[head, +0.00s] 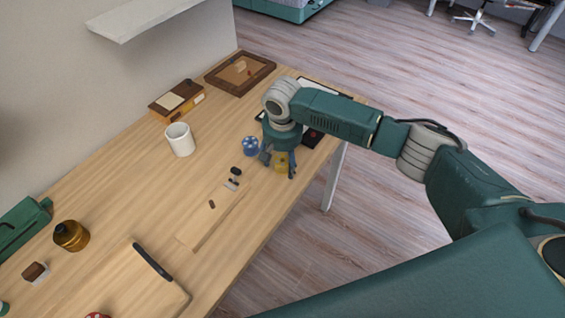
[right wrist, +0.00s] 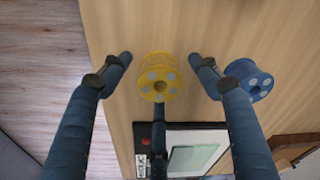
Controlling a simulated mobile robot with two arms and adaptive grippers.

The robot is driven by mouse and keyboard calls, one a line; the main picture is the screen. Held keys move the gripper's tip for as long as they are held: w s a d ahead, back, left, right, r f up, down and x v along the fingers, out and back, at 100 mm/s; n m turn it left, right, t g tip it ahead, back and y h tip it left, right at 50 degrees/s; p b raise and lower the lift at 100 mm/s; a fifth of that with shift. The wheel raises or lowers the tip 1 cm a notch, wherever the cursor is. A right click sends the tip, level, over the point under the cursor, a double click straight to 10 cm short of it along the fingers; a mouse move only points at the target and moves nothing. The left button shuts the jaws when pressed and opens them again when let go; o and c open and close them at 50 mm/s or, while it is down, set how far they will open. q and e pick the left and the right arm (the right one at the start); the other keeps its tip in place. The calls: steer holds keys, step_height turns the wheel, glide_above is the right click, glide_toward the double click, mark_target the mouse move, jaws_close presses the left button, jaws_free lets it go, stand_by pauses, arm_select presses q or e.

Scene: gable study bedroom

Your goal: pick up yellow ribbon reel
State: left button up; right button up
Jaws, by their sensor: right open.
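The yellow ribbon reel (head: 281,161) stands on the wooden desk near its right edge. In the right wrist view the yellow reel (right wrist: 160,76) sits between the spread fingers, with a third finger just below it. My right gripper (head: 278,168) is open over and around the reel; I cannot tell whether any finger touches it. A blue reel (head: 251,146) stands just left of the gripper, and in the right wrist view the blue reel (right wrist: 249,80) is beside the right-hand finger. My left gripper is not in view.
A tablet-like framed panel (right wrist: 190,148) and a black item with a red spot (head: 313,138) lie behind the gripper. The desk's middle is mostly clear.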

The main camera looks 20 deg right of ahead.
steer(key=c, duration=1.2)
steer(key=shift+r, duration=0.1)
